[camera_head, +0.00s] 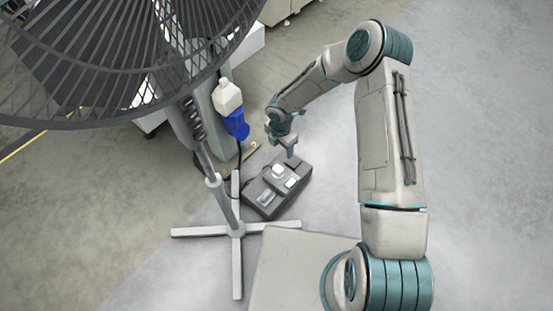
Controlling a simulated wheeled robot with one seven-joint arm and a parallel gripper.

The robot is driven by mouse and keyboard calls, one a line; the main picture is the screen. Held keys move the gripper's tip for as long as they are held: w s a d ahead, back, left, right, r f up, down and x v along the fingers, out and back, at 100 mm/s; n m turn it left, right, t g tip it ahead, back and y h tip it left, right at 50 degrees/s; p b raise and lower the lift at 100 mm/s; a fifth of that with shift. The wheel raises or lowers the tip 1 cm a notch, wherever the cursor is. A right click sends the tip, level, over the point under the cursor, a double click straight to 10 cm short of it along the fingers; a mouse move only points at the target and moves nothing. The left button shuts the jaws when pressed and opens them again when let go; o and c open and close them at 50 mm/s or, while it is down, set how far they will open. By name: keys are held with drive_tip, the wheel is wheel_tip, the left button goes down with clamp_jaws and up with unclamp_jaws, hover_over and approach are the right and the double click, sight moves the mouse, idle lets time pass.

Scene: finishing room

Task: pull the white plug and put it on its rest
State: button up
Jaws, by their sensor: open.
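A white plug (278,170) sits on a dark grey box (262,209) on the floor. A smaller white piece (291,182) lies to its right on the same box, and a grey piece (266,198) shows nearer the front. I cannot tell which part is the rest. My gripper (291,155) is open and points down at the far edge of the box, just above and right of the plug in the picture. It looks apart from the plug, though its height over the box is hard to judge.
A large fan (120,50) on a stand with a cross-shaped foot (237,232) fills the left. A white and blue bottle-like object (234,118) is beside its pole. A dark cable runs near the box. The floor at right is clear.

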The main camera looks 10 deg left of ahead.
drive_tip(key=n, duration=0.1)
hover_over(277, 171)
wheel_tip(277, 171, down, 4)
drive_tip(key=f+b, duration=0.2)
drive_tip(key=f, duration=0.4)
drive_tip(key=f+b, duration=0.3)
drive_tip(key=f, duration=0.4)
drive_tip(key=shift+w+a+f+b, duration=0.1)
drive_tip(key=shift+w+f+b, duration=0.1)
drive_tip(key=shift+b, duration=0.1)
drive_tip(key=shift+f, duration=0.1)
drive_tip(key=c, duration=1.1)
drive_tip(key=shift+o, duration=0.2)
drive_tip(key=shift+s, duration=0.1)
drive_tip(key=shift+r+p, duration=0.95)
drive_tip(key=shift+r, duration=0.65)
